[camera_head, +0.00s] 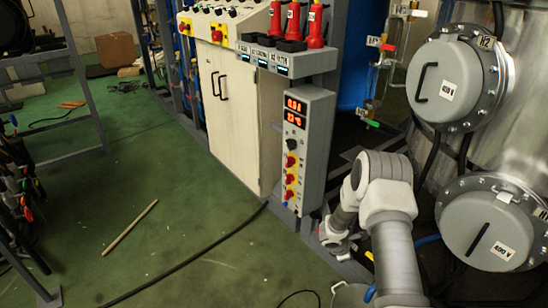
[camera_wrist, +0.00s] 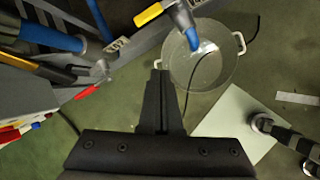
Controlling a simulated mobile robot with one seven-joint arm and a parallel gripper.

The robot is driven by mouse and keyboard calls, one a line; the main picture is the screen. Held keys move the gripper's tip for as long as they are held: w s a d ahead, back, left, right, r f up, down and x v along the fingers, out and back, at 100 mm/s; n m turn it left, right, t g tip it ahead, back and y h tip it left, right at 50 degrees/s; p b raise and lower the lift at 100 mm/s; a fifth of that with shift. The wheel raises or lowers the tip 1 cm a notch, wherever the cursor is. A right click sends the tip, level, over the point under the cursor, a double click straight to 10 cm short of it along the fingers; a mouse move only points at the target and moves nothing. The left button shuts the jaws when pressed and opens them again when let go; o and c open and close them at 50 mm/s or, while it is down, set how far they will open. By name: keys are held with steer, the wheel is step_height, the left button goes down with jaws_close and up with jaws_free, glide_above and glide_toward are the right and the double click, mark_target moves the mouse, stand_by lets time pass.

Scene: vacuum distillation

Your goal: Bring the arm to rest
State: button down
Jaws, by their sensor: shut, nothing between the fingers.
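My arm (camera_head: 388,225) shows at the lower right of the head view, folded in front of the steel vessel. The gripper cannot be made out there. In the wrist view my gripper (camera_wrist: 159,75) points away from the camera with its two black fingers together. It is shut and empty. Beyond its fingertips is a metal pot (camera_wrist: 224,71) with two handles; a pipe end with a yellow handle (camera_wrist: 148,14) hangs over it.
A steel vessel with round grey covers (camera_head: 452,82) stands close at the right. A control box (camera_head: 305,155) and cream cabinet (camera_head: 228,115) stand left of my arm. A black cable (camera_head: 190,262) and wooden stick (camera_head: 130,227) lie on open green floor. A red-handled valve (camera_wrist: 87,91) is left of the gripper.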

steer(key=s+r+m, duration=0.4)
steer(key=r+m, duration=0.1)
steer(key=r, duration=1.1)
steer(key=s+r+m, duration=0.3)
steer(key=r+m, duration=0.1)
steer(key=r, duration=1.3)
steer(key=s+a+r+m+t+y, duration=0.1)
steer(key=s+a+r+m+y, duration=0.35)
steer(key=s, duration=0.85)
steer(key=s+a+r+m+t+y, duration=0.1)
steer(key=s+a+r+m, duration=0.55)
steer(key=s, duration=0.65)
step_height(320, 180, up, 22)
steer(key=n+p, duration=0.1)
steer(key=p, duration=1.9)
steer(key=shift+w+a+n, duration=0.25)
steer(key=shift+a+n, duration=0.05)
steer(key=shift+f, duration=0.15)
